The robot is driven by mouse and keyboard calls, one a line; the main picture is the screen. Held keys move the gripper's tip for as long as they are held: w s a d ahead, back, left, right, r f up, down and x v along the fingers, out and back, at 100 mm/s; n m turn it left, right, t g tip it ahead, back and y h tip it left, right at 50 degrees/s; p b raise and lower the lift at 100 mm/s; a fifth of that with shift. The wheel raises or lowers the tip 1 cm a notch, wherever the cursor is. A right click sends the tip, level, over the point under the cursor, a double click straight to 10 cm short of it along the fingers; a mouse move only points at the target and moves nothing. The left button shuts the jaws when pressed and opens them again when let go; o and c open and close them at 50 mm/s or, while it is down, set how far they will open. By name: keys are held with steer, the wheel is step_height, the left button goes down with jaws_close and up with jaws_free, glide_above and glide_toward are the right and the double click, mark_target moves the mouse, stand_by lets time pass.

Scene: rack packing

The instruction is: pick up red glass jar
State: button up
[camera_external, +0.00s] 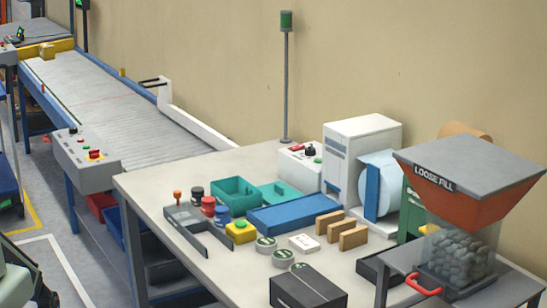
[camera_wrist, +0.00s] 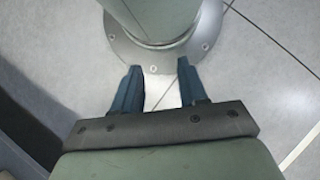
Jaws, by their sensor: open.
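The gripper does not show in the external view, and no jar shows in the wrist view.
A grey angled bracket (camera_external: 187,222) stands beside the jars, with a yellow box (camera_external: 241,232) to their right. A loose-fill hopper (camera_external: 468,165) stands at right. The table's front left area is bare.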

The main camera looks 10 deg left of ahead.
steer(key=o, duration=0.7)
steer(key=shift+c, duration=0.2)
